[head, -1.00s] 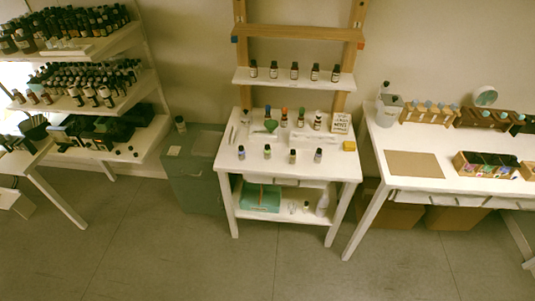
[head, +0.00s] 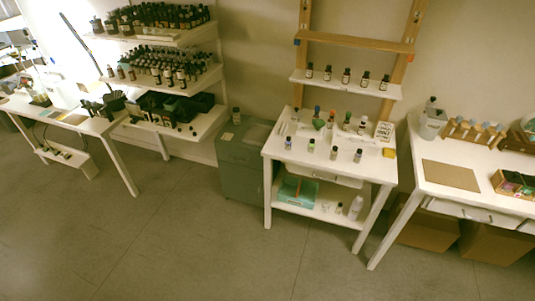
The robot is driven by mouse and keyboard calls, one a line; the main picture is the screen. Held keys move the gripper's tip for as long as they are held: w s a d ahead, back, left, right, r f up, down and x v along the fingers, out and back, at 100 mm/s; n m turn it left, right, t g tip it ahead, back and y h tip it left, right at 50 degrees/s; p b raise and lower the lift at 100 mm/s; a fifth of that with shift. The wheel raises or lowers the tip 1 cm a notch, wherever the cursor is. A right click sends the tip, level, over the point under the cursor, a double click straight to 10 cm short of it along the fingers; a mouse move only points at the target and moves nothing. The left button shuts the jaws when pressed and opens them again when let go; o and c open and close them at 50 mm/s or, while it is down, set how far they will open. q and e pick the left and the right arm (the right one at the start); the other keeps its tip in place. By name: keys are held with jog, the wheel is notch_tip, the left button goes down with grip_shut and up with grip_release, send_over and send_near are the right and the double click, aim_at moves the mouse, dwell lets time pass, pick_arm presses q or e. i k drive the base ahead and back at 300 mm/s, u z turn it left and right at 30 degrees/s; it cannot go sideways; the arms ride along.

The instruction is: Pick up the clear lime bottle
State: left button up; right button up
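Several small clear bottles with dark caps stand in a front row on the white centre table (head: 275,150). From left to right I see a bluish bottle (head: 288,143), a bottle with a greenish tint (head: 311,145), a pale bottle (head: 334,153) and a greyish bottle (head: 358,155). All stand upright and apart. The labels are too small to read, so I cannot tell which one is the lime bottle. Neither of my grippers is in view.
Dark bottles (head: 346,76) line the shelf above the table. A grey cabinet (head: 240,160) stands left of it. Left are crowded bottle shelves (head: 160,85) and another table. The right table (head: 480,195) holds a brown mat (head: 450,175). The floor (head: 190,235) in front is clear.

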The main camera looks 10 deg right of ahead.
aim_at(311, 146)
jog(key=u, duration=0.35)
jog(key=i, duration=1.4)
jog(key=z, duration=0.55)
